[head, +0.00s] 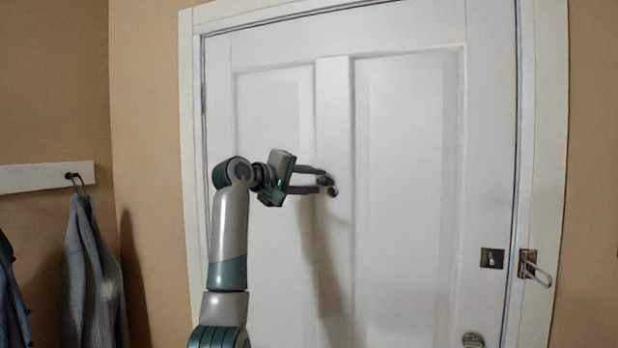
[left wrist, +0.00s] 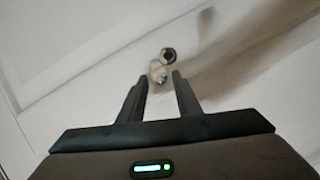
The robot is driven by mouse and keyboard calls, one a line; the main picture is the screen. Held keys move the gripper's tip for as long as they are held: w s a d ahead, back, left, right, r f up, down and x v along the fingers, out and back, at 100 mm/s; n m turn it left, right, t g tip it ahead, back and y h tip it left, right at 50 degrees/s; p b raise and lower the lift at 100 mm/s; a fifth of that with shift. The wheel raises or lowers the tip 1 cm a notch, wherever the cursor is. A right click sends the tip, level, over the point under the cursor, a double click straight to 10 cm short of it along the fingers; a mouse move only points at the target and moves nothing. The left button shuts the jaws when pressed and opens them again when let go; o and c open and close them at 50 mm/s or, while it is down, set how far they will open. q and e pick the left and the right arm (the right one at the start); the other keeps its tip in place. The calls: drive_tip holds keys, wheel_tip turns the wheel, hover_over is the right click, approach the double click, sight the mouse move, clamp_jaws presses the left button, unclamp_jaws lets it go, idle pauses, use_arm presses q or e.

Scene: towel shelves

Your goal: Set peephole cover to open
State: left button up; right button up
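The white door (head: 405,150) fills most of the head view. On its middle stile is a peephole (head: 332,191), small and dark. In the left wrist view the peephole (left wrist: 168,54) shows as a dark ring with a brownish centre. Its small metallic cover (left wrist: 158,72) sits beside the ring and leaves the ring's centre in sight. My left gripper (head: 320,181) is open, its fingers pointing at the door. In the left wrist view the cover lies just beyond and between the fingertips (left wrist: 162,77). I cannot tell whether a finger touches it. My right gripper is out of view.
A latch plate (head: 492,258) and a metal latch with a loop (head: 530,267) are at the door's right edge, with a lock (head: 473,340) below. Clothes (head: 90,270) hang from a rail (head: 45,177) on the left wall. The door's right panel is clear.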

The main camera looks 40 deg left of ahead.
use_arm(q)
drive_tip(key=shift+s, duration=0.15)
drive_tip(key=shift+s+b, duration=0.25)
drive_tip(key=shift+b, duration=0.05)
drive_tip(key=s+a+r+b, duration=0.2)
drive_tip(key=s+b, duration=0.5)
drive_tip(key=s, duration=0.9)
drive_tip(key=shift+s+r, duration=0.2)
drive_tip(key=shift+r, duration=0.05)
